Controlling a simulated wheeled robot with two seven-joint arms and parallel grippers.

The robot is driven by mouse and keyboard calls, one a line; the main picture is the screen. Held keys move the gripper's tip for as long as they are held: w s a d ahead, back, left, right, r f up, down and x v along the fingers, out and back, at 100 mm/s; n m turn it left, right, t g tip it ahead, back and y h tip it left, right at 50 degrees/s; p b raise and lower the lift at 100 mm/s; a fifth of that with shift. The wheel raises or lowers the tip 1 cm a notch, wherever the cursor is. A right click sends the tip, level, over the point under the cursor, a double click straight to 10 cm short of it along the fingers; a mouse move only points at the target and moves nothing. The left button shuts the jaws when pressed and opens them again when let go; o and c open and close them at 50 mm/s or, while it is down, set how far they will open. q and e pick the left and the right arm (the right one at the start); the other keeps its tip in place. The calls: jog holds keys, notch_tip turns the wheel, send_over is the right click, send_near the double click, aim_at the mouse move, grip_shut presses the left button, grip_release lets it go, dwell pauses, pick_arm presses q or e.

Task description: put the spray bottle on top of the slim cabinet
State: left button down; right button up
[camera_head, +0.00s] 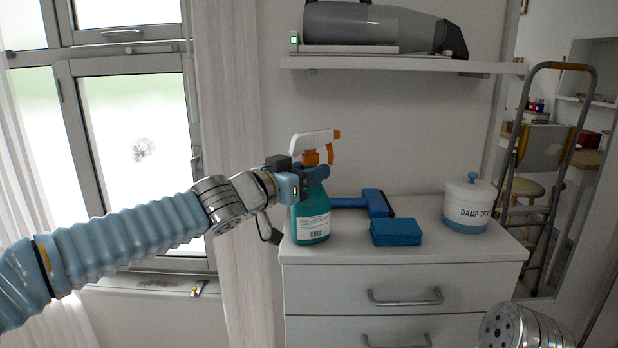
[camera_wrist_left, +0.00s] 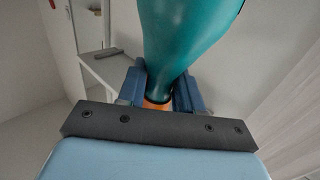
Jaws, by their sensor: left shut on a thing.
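The spray bottle (camera_head: 312,221) is teal with a white and orange trigger head and a white label. It is upright at the left front of the white cabinet top (camera_head: 345,256), its base at or just above the surface; I cannot tell which. My left gripper (camera_head: 312,176) is shut on its neck, below the trigger. In the left wrist view the teal bottle (camera_wrist_left: 184,35) lies between the blue fingers (camera_wrist_left: 160,92), with an orange part behind. Part of my right arm shows at the lower right; its gripper is out of view.
A blue squeegee-like tool (camera_head: 375,203), blue sponges (camera_head: 396,232) and a white lidded tub (camera_head: 469,206) stand on the cabinet. A wall shelf (camera_head: 400,65) with a grey handheld vacuum (camera_head: 375,25) hangs above. A stepladder (camera_head: 545,150) stands at the right.

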dwell(0.3)
pick_arm(q)
jog(key=shift+f, duration=0.15)
jog(key=c, duration=0.8)
grip_release()
jog(key=shift+o, duration=0.2)
jog(key=shift+r, duration=0.2)
jog(key=p+v, duration=0.1)
jog(key=v, duration=1.1)
jog(key=shift+p, duration=0.4)
jog(key=shift+f, duration=0.1)
